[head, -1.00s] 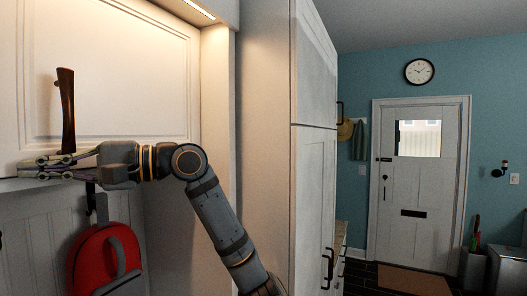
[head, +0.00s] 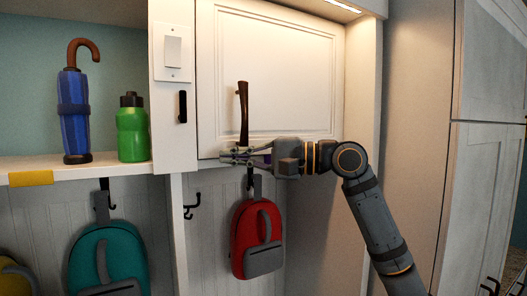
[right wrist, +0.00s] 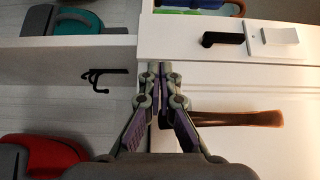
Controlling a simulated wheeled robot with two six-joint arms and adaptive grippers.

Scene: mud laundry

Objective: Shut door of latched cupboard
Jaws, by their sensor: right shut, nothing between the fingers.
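The cupboard door (head: 295,75) is a white framed panel with a tall dark brown handle (head: 243,112) near its left side. It looks shut or nearly flush with its frame; I cannot tell whether a small gap remains. A black latch piece (head: 182,107) sits on the white post left of the door; it also shows in the right wrist view (right wrist: 222,39). My right gripper (head: 226,155) is shut and empty at the door's lower left, just below the handle. In the right wrist view its fingertips (right wrist: 158,68) are together beside the handle's end (right wrist: 235,118). My left gripper is out of view.
A white switch plate (head: 173,52) is above the latch. Left, a blue umbrella (head: 74,115) and green bottle (head: 131,128) stand on an open shelf. A red backpack (head: 257,238) and teal backpack (head: 108,258) hang below. A tall white cabinet (head: 485,170) stands right.

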